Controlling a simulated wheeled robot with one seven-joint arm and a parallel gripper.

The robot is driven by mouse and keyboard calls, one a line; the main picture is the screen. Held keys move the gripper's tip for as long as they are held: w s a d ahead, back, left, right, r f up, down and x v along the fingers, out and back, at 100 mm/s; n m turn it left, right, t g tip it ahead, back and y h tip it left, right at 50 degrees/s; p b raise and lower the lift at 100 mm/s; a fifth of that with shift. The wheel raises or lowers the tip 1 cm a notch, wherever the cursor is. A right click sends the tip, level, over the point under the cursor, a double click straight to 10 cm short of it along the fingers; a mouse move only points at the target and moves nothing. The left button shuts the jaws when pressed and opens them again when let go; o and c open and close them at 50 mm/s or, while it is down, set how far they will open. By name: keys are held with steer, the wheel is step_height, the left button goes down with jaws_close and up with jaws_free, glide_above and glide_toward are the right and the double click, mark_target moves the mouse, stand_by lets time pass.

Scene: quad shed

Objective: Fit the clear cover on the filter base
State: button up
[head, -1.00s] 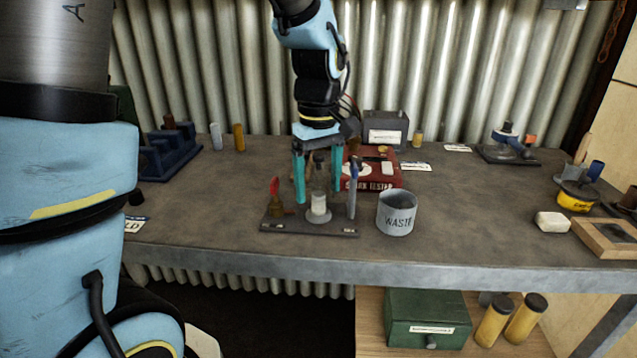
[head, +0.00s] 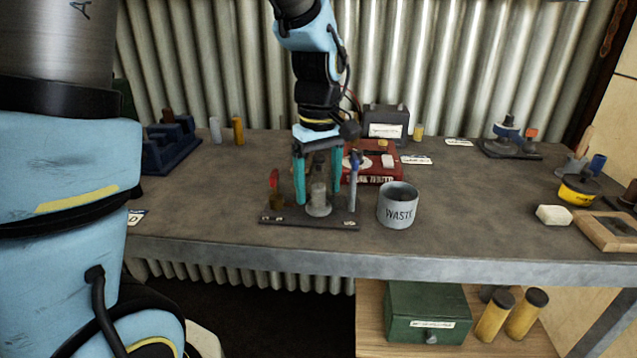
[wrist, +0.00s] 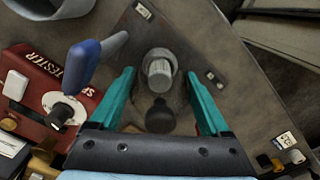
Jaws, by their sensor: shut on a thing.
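The filter base (head: 320,211) is a grey round seat on a dark plate (head: 290,219) on the bench. A pale cylindrical filter element stands in it and shows in the wrist view (wrist: 159,70). My gripper (head: 319,192) points down over the base, its teal fingers either side of it. It is shut on the clear cover (head: 319,190), whose see-through wall is faint and looks greyish in front of the element. A dark round knob (wrist: 160,117) shows between the fingers in the wrist view. I cannot tell whether the cover touches the seat.
The waste tin (head: 398,206) stands right of the plate and the red spark tester (head: 375,172) behind. Bench left of the plate is clear.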

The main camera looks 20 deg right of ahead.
mark_target(318, 156)
steer(key=shift+f+b, duration=0.3)
steer(key=shift+f, duration=0.35)
stand_by(0.4)
steer(key=o, duration=1.2)
steer(key=shift+r+p, duration=3.2)
steer(key=shift+r, duration=0.3)
